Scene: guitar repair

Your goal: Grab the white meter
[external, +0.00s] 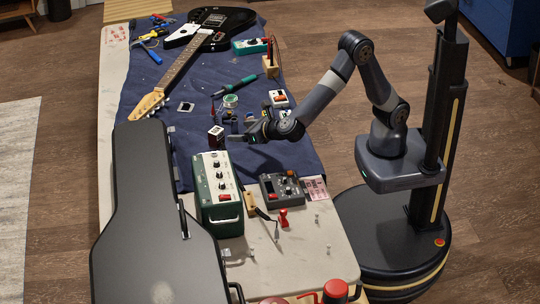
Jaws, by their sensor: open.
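A small white device (278,98) with dark and reddish parts on its face lies on the dark blue cloth, just beyond my forearm. It may be the white meter, but it is too small to be sure. My gripper (236,138) is open and low over the cloth, pointing left. It is nearer the camera and to the left of the white device, apart from it.
A green amplifier (217,190), a grey control box (282,188) and a black guitar case (155,220) crowd the near side. A guitar (185,70) lies along the left. A green-and-white box (250,46) stands at the back. Small parts and a screwdriver (238,84) lie mid-cloth.

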